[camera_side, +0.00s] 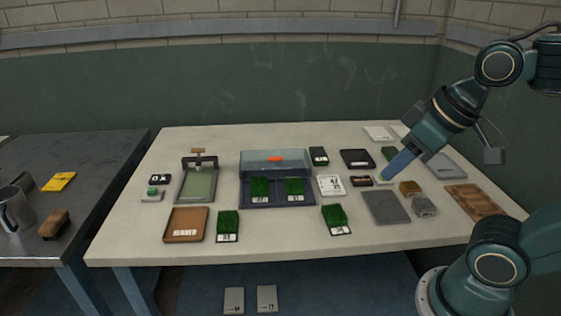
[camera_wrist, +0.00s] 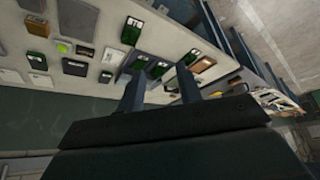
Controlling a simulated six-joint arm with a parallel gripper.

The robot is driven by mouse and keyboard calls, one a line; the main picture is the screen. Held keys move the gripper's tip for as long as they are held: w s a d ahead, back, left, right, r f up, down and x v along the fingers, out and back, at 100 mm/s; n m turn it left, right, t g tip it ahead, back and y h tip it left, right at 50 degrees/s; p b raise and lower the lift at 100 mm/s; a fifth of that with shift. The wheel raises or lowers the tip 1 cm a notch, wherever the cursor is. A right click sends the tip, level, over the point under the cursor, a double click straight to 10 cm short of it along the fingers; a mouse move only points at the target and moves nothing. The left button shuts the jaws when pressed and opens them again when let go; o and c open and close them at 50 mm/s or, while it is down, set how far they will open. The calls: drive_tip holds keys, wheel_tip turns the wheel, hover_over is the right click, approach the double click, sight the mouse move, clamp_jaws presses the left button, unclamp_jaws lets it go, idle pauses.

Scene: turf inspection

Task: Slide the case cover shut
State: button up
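The case (camera_side: 278,201) stands near the middle of the table, a dark blue tray with a clear bluish cover (camera_side: 252,162) over its back part. An orange knob (camera_side: 274,158) sits on the cover. The front part is uncovered and shows two labelled green turf pieces (camera_side: 260,187) (camera_side: 294,187). My gripper (camera_side: 385,178) is to the right of the case, apart from it, above the right part of the table. In the wrist view my gripper's two fingers (camera_wrist: 160,92) are apart with nothing held between them. The turf pieces in the case (camera_wrist: 160,69) show beyond the fingers; the knob is not clear there.
Loose turf pieces (camera_side: 227,225) (camera_side: 336,219) lie in front of the case, and another (camera_side: 319,155) stands close to its right. A white card (camera_side: 330,185) lies beside it. A press-like frame (camera_side: 198,182) stands left, a brown tray (camera_side: 186,224) front left.

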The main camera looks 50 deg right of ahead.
drive_tip(key=w+d+r+n+g, duration=0.15)
drive_tip(key=w+r, duration=0.25)
drive_tip(key=w, duration=0.5)
drive_tip(key=n+g+h, duration=0.2)
drive_tip(key=n+g, duration=0.1)
drive_tip(key=n, duration=0.4)
hover_over(276, 158)
drive_tip(key=s+a, duration=0.2)
wheel_tip(276, 158, down, 10)
drive_tip(key=shift+w, duration=0.15)
drive_tip(key=shift+f+t, duration=0.15)
drive_tip(key=shift+t, duration=0.1)
drive_tip(key=x, duration=1.3)
drive_tip(key=shift+a+f, duration=0.2)
drive_tip(key=shift+f, duration=0.15)
